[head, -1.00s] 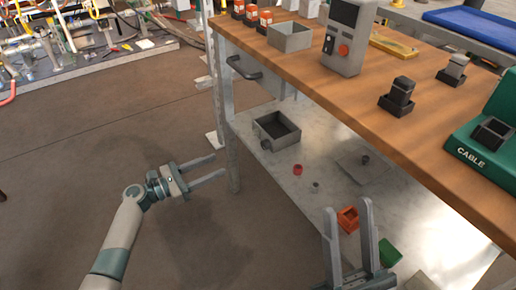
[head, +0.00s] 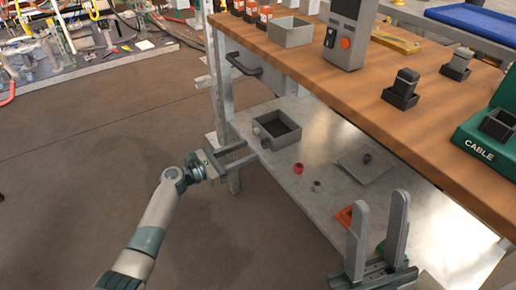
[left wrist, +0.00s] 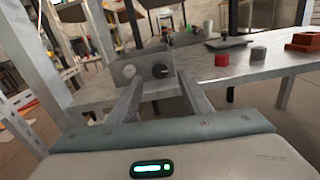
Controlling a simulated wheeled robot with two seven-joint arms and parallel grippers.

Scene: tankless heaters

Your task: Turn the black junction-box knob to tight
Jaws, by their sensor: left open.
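The grey open-topped junction box (head: 291,137) stands on the lower shelf of the workbench. In the left wrist view its front wall (left wrist: 145,83) faces me and bears a black knob (left wrist: 160,71) on the right and a pale round fitting (left wrist: 129,71) on the left. My left gripper (head: 251,152) is open and empty, just in front of the box. In the wrist view its fingers (left wrist: 160,78) point at the box, with the black knob between their tips; I see no contact. My right gripper (head: 381,203) is open and empty at the lower right.
A red cap (head: 299,168), a small grey cap (head: 317,186) and a flat plate (head: 367,167) lie on the shelf (head: 325,150). The wooden benchtop (head: 350,85) overhangs the shelf. A bench leg (head: 222,110) stands close beside my left gripper.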

